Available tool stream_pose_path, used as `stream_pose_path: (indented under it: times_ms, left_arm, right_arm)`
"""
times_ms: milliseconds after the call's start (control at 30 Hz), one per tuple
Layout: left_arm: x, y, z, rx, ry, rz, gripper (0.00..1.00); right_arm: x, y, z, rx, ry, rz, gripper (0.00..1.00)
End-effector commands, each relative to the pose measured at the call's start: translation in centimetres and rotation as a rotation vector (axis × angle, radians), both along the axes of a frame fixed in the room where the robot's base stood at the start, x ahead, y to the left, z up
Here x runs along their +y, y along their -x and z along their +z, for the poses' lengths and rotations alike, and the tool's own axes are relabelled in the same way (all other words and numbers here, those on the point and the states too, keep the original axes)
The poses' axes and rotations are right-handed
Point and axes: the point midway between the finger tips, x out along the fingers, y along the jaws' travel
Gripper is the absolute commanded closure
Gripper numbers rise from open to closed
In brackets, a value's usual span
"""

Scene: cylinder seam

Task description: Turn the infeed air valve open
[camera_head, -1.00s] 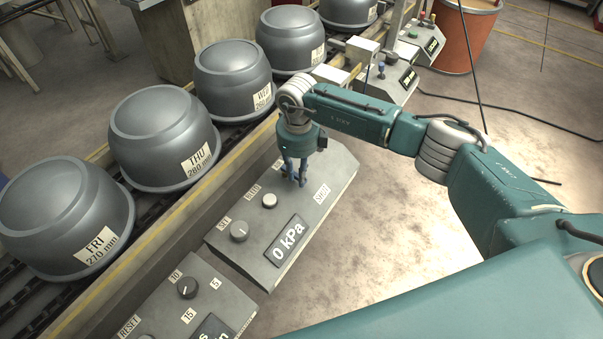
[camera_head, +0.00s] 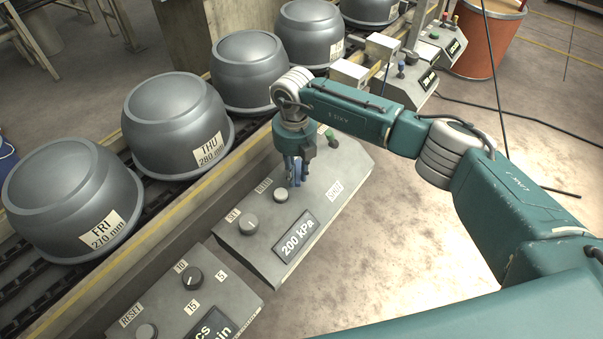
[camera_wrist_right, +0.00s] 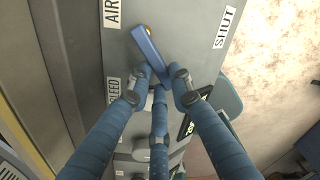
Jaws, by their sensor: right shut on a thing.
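The air valve's blue lever (camera_wrist_right: 151,52) shows in the right wrist view, with a brass spot at its upper end. It lies slanted on the grey panel between the partly hidden AIR label (camera_wrist_right: 112,13) and the SHUT label (camera_wrist_right: 226,27). My right gripper (camera_wrist_right: 157,82) is shut on the lever's near end. In the head view my right gripper (camera_head: 298,178) is low over the panel (camera_head: 262,262) and hides most of the lever. The panel's display (camera_head: 297,237) reads 200 kPa. My left gripper is not in view.
A white BLEED button (camera_head: 280,194) and a grey SET knob (camera_head: 248,224) sit close to my right gripper. Several grey pots (camera_head: 178,120) stand on the conveyor to the left. Another control box (camera_head: 180,300) is nearer. Open floor lies to the right.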

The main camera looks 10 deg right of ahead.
Motion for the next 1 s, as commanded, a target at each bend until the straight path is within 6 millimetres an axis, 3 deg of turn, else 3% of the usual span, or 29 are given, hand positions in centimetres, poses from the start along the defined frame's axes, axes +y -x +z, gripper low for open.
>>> stream_pose_path:
  times_ms: [500, 1000]
  left_arm:
    - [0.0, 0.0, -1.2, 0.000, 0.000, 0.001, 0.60]
    - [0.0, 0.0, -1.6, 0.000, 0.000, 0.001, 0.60]
  right_arm:
    - [2.1, -1.3, 0.1, -0.004, -0.002, -0.454, 1.00]
    - [2.8, -2.2, 0.2, -0.006, -0.001, -0.655, 1.00]
